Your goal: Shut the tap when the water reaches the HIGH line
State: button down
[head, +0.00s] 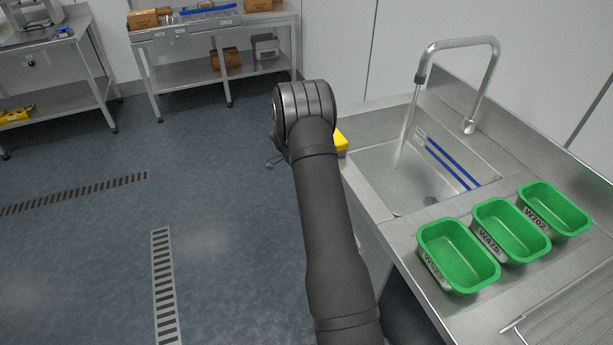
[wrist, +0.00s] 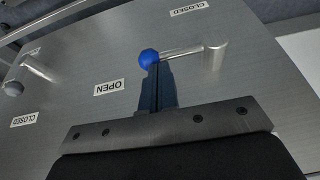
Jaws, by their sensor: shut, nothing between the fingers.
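The tap (head: 462,42) arches over the steel sink, and a thin stream of water (head: 406,130) falls from its spout into the basin (head: 385,185). Two blue lines (head: 452,163) run along the basin's back wall beside a small label. The water surface is hard to make out; both lines show clear. In the wrist view, a lever with a blue knob (wrist: 149,58) points left from its pivot, toward the OPEN label (wrist: 109,87). My gripper (wrist: 154,68) is shut and empty, its tips at the knob; contact cannot be told. The head view hides the gripper.
A second lever with a grey knob (wrist: 14,88) stands at the left of the panel. CLOSED labels (wrist: 187,8) lie at the top and lower left. Three green tubs (head: 458,256) stand on the counter before the sink. A yellow thing (head: 341,141) shows behind my arm.

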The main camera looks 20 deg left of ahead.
jog(key=shift+s+d+f+t+y, duration=0.1)
jog(key=shift+d+f+t+y, duration=0.05)
jog(key=shift+f+t+y, duration=0.15)
jog(key=shift+s+d+f+m+t+y, duration=0.2)
jog(key=shift+s+f+m+t+y, duration=0.1)
jog(key=shift+f+t+y, duration=0.3)
jog(key=shift+d+f, duration=0.15)
jog(key=shift+f, duration=1.45)
notch_tip(320, 180, down, 6)
jog(key=w+a+t+y, duration=0.1)
jog(key=w+a, duration=0.1)
jog(key=shift+w+a, duration=0.2)
jog(key=shift+a, duration=0.05)
jog(key=shift+w+a+f, duration=0.1)
jog(key=shift+a+f, duration=0.05)
dwell(0.5)
